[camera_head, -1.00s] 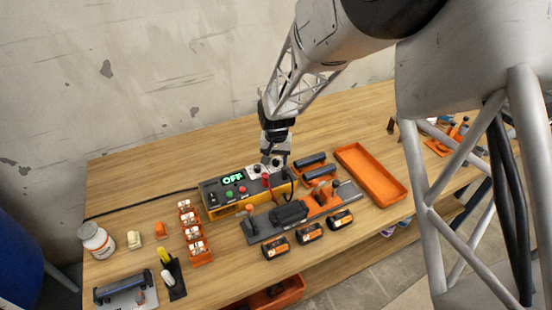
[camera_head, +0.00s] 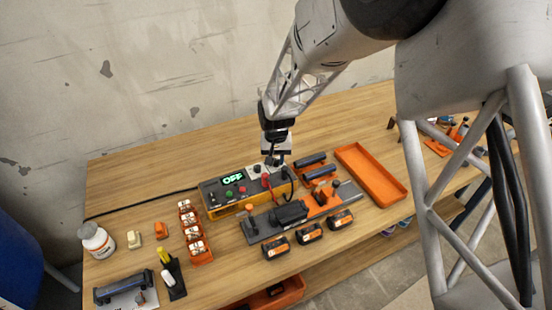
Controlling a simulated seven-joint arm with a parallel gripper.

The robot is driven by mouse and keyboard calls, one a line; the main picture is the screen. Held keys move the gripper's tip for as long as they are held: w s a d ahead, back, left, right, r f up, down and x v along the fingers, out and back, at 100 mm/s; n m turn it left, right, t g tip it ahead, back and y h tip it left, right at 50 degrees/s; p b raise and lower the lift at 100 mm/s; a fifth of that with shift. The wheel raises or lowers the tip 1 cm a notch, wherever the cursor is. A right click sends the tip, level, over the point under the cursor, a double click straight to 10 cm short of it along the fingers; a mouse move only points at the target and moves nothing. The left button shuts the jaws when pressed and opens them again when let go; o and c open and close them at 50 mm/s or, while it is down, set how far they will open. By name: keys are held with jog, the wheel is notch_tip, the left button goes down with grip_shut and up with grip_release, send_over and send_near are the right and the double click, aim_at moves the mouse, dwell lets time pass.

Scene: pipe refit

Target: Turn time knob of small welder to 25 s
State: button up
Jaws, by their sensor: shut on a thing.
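The small welder (camera_head: 222,205) is a yellow box with a dark top on the table. Its green display (camera_head: 233,177) reads OFF, and green and red buttons sit below it. A light panel at its right end carries small knobs; one dark knob (camera_head: 257,169) shows left of my gripper. My gripper (camera_head: 272,162) points down at the back right of this panel and is shut on a knob there, seemingly the time knob. The fingers hide that knob, and its scale is too small to read.
Red and black cables (camera_head: 290,184) loop at the welder's right end, close to my gripper. A dark and orange clamp fixture (camera_head: 255,228) stands in front. An empty orange tray (camera_head: 372,172) lies to the right. The table behind the welder is clear.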

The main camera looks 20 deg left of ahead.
aim_at(276, 160)
jog(key=o, duration=0.9)
jog(key=shift+r, duration=0.1)
jog(key=shift+r, duration=3.85)
